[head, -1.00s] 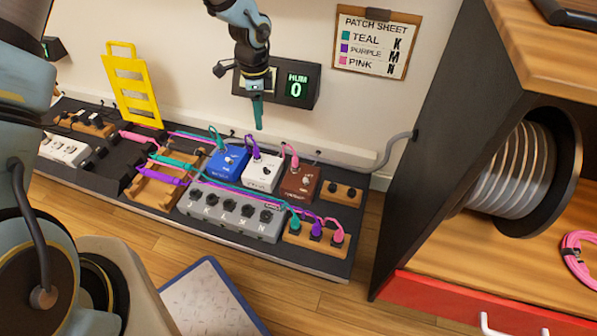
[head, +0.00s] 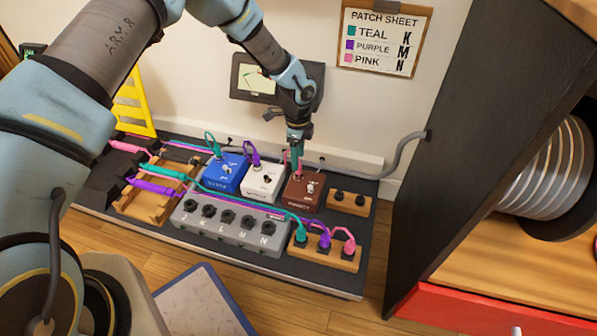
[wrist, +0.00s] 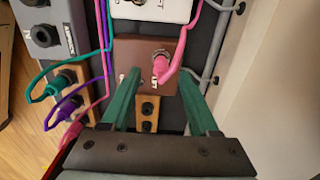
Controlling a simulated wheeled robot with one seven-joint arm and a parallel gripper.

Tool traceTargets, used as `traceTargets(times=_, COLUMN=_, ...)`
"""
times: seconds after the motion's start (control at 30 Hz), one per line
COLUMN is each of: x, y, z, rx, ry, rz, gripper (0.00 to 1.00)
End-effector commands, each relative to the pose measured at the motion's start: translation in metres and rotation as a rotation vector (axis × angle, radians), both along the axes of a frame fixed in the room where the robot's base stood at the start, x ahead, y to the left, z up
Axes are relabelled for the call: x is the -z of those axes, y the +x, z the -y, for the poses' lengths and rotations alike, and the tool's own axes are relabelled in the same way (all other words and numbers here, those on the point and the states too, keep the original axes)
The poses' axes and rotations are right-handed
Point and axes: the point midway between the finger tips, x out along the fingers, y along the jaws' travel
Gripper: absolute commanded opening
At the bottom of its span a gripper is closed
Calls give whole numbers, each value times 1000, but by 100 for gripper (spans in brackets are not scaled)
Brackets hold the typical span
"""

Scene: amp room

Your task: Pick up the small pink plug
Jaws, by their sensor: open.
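A small pink plug (wrist: 163,66) with a pink cable sits in the brown pedal (wrist: 134,50), between and just beyond my fingertips in the wrist view. In the head view my gripper (head: 297,165) is over the far side of the brown pedal (head: 302,193) and largely hides this plug. My gripper (wrist: 158,78) is open, with its two green fingers apart and nothing held between them. Another small pink plug (head: 348,247) stands in the wooden block at the front right, beside a purple and a teal plug.
Blue (head: 225,172) and white (head: 262,181) pedals with plugs and cables stand left of the brown one. A grey cable (head: 408,160) and the dark cabinet side (head: 440,130) are to the right.

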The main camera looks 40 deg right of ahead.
Motion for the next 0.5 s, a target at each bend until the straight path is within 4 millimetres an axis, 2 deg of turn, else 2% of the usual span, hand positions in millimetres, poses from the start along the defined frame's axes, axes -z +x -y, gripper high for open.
traceTargets(times=0.03, x=12, y=-1, z=0, rx=0, ry=2, rz=-1, gripper=61)
traceTargets(times=0.2, x=36, y=0, z=2, rx=0, ry=0, rz=-1, gripper=61)
traceTargets(times=0.5, x=40, y=0, z=2, rx=0, ry=-1, rz=1, gripper=60)
